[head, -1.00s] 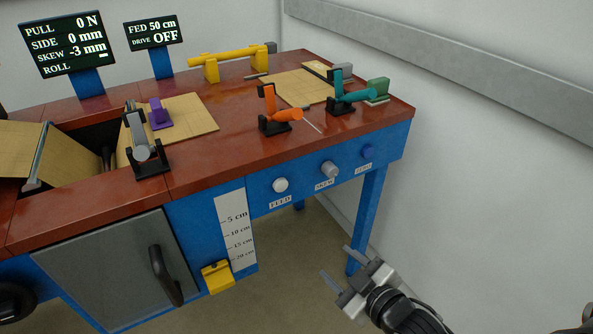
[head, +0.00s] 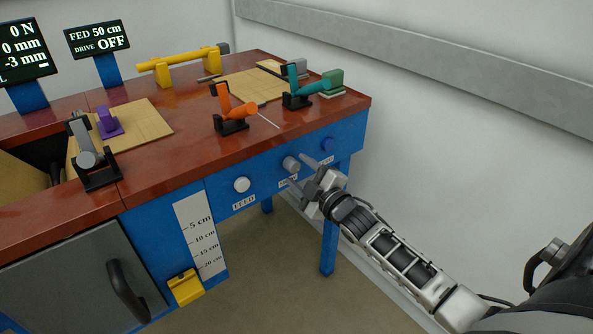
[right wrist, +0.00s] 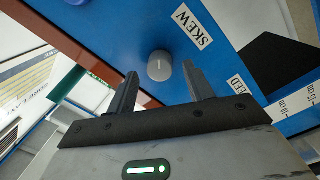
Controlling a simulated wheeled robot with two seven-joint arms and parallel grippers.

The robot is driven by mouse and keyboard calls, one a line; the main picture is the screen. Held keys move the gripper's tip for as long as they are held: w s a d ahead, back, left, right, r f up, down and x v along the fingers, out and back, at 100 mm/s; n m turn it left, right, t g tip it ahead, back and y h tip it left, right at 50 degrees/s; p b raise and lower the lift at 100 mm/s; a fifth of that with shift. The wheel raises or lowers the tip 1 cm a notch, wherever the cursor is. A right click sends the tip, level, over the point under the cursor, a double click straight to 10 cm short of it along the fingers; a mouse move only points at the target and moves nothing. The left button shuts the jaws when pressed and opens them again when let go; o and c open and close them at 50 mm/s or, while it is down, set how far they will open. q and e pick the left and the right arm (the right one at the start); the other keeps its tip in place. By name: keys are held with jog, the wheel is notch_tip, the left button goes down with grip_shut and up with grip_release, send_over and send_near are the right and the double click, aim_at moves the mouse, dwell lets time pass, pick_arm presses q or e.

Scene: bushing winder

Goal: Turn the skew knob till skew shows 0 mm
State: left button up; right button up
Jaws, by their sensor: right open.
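The grey skew knob (head: 291,163) sits on the blue front panel of the bench, between the white FEED knob (head: 242,184) and a blue knob (head: 327,144). My right gripper (head: 303,172) is open in front of it. In the right wrist view the skew knob (right wrist: 160,66) shows between and beyond the two spread fingertips (right wrist: 160,80), apart from both, with the SKEW label (right wrist: 192,27) beside it. The left display (head: 24,50) is partly cut off and reads -3 mm on its skew line. My left gripper is not in view.
The bench top (head: 180,147) carries an orange-handled clamp (head: 235,112), a teal-handled clamp (head: 303,90) and a yellow bar (head: 180,64). A yellow block (head: 186,287) sits below the centimetre scale (head: 200,236). The wall (head: 450,150) stands to the right.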

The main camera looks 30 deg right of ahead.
jog(key=shift+w, duration=1.05)
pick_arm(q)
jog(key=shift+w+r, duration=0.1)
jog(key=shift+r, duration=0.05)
pick_arm(e)
jog(key=c, duration=1)
